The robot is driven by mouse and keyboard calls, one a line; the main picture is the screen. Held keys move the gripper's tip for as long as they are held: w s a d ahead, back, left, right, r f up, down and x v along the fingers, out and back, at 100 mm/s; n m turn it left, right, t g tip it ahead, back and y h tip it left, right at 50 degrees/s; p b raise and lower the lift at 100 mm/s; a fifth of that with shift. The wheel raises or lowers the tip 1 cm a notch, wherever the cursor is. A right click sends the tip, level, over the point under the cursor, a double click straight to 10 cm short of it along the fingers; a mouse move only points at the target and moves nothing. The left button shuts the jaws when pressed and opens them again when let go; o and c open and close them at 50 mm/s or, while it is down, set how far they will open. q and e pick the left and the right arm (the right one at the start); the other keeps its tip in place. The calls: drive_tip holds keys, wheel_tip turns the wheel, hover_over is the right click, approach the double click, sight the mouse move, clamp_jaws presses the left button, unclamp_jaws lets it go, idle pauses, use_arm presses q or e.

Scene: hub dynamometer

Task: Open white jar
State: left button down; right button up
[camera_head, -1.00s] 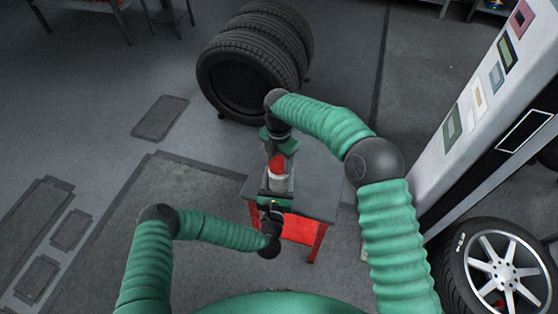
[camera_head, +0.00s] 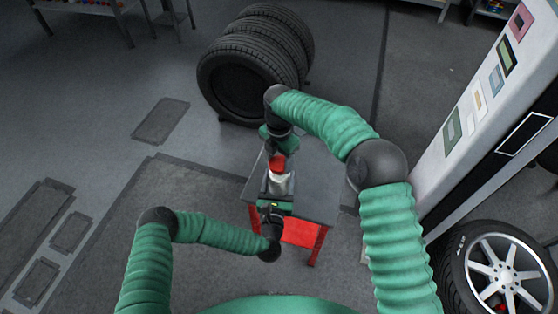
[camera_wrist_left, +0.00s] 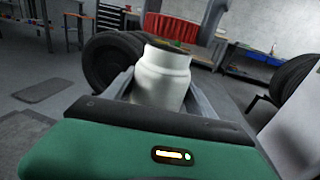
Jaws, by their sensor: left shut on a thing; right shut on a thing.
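The white jar (camera_head: 280,184) stands upright over the small table, and its pale body fills the middle of the left wrist view (camera_wrist_left: 161,78). My left gripper (camera_head: 277,190) is shut on the jar's body, one finger on each side. The red lid (camera_head: 277,163) is just above the jar in the head view. My right gripper (camera_head: 276,156) comes down from above and is shut on the lid. In the left wrist view the jar's rim shows without the red lid on it. The jar's base is hidden by my left gripper.
The small table (camera_head: 318,190) has a grey top and a red front (camera_head: 302,231); its right side is clear. Stacked tires (camera_head: 245,75) stand behind it. A tall white cabinet (camera_head: 480,110) and a wheel (camera_head: 500,272) are at the right.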

sight(279, 162)
wheel_tip(279, 162, up, 4)
drive_tip(key=shift+r, duration=0.1)
use_arm(q)
drive_tip(key=shift+c, duration=1.2)
unclamp_jaws()
